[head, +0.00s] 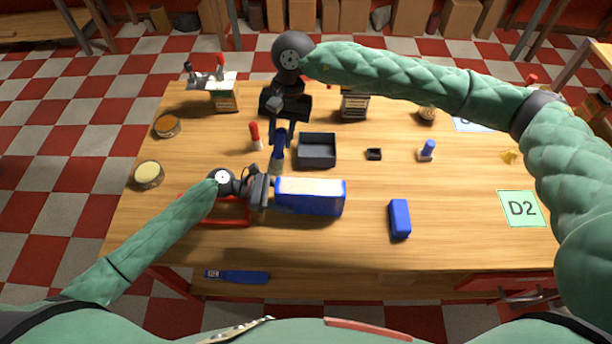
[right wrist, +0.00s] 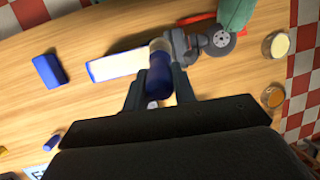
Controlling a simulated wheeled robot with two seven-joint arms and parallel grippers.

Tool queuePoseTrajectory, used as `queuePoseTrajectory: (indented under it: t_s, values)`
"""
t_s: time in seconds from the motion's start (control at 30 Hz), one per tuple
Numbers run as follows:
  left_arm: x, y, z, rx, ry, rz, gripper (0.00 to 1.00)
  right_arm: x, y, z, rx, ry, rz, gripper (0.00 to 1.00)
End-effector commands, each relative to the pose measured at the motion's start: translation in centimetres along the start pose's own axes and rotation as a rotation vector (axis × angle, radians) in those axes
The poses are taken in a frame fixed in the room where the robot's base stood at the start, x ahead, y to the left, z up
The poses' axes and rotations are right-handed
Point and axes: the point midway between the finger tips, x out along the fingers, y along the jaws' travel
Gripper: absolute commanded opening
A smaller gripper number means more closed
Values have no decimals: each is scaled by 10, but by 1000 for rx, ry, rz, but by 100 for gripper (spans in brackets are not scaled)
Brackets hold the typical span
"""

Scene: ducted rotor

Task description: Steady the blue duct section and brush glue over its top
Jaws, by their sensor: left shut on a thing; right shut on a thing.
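The blue duct section (head: 310,204) lies on the table with its pale top facing up; the right wrist view shows it too (right wrist: 98,72). My left gripper (head: 264,190) is shut on its left end; it also shows in the right wrist view (right wrist: 178,46). My right gripper (head: 279,128) is shut on the blue handle of a brush (head: 279,147) and points it downward. The brush (right wrist: 158,80) has its pale tip close to the duct's left end. I cannot tell whether the tip touches. Whether the pale top is glue is unclear.
A black tray (head: 316,153) stands behind the duct, with a small dark box (head: 374,154) to its right. A blue block (head: 400,219) lies to the right. A red bottle (head: 255,136) stands left of the brush. Round tins (head: 148,174) sit at the left edge. A D2 card (head: 522,208) lies right.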

Motion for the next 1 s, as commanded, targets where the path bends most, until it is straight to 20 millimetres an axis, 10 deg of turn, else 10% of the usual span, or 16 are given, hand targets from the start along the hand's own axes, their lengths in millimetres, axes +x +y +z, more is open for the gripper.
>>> queuePoseTrajectory:
  t_s: [0.07,0.1,0.23,0.63,1.0]
  values:
    - [0,0,0,0,0,0,35,0,0,0,0,0,0,0]
    - [0,0,0,0,0,0,59,0,0,0,0,0,0,0]
    - [0,0,0,0,0,0,81,0,0,0,0,0,0,0]
    - [-8,0,0,0,0,1,81,0,0,0,0,0,0,0]
    - [-73,0,-1,-1,2,0,81,0,0,0,0,0,0,0]
